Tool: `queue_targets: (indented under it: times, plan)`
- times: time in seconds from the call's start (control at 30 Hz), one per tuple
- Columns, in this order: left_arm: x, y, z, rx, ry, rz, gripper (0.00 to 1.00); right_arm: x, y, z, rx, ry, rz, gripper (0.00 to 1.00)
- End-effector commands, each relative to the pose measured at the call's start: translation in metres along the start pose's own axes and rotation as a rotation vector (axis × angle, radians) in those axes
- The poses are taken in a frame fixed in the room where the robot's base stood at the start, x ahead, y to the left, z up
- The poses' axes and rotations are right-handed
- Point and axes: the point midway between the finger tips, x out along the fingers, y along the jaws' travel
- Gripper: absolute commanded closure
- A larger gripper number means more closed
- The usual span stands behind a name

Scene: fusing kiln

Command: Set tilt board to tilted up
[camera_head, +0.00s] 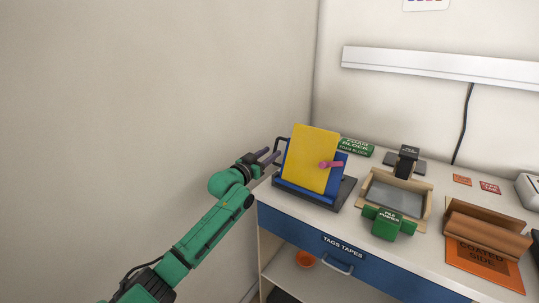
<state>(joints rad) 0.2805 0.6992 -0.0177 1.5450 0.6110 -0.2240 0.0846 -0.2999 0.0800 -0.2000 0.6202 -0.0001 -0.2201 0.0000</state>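The tilt board (343,170) is a blue panel on a dark base at the left end of the counter, leaning back at a steep angle. A yellow sheet (311,155) covers most of its face. A pink piece (331,164) sticks out in front of its right side. A black bar handle (281,142) shows at its left edge. My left gripper (274,154) is beside this handle, with its two purple fingers apart and pointing at it. I cannot tell whether they touch it. My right gripper is out of view.
Behind the board lies a green foam block (355,147). To its right are a wooden-framed tray (427,205), a green labelled block (388,224) and a brown holder (485,232) by an orange sheet (483,266). A blue drawer (375,276) is below. A wall is on the left.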

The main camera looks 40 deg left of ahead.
Motion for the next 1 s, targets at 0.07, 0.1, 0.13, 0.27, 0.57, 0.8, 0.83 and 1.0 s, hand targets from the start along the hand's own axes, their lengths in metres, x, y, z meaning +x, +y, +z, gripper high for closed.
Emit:
queue_targets:
  times: [0.07,0.1,0.13,0.27,0.57,0.8,0.83,1.0]
  plan:
    - [0.000,0.000,0.000,0.000,0.000,0.000,0.56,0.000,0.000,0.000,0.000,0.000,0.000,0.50]
    - [0.000,0.000,0.000,0.000,0.000,0.001,0.56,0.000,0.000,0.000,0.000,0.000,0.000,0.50]
    - [0.000,0.000,0.000,0.000,0.001,0.001,0.56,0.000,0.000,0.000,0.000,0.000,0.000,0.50]
    - [-0.004,0.000,0.001,0.000,0.000,0.001,0.56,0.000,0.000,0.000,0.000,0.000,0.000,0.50]
    - [-0.057,0.001,0.003,0.001,-0.003,0.002,0.56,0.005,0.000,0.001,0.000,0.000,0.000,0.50]
    - [-0.114,0.000,0.003,0.001,-0.003,0.001,0.56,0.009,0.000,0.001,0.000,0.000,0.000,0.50]
    - [-0.120,0.000,0.002,0.001,-0.002,0.001,0.56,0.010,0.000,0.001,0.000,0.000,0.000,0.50]
    - [-0.143,0.000,0.001,0.000,-0.001,-0.001,0.56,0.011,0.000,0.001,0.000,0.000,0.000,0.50]
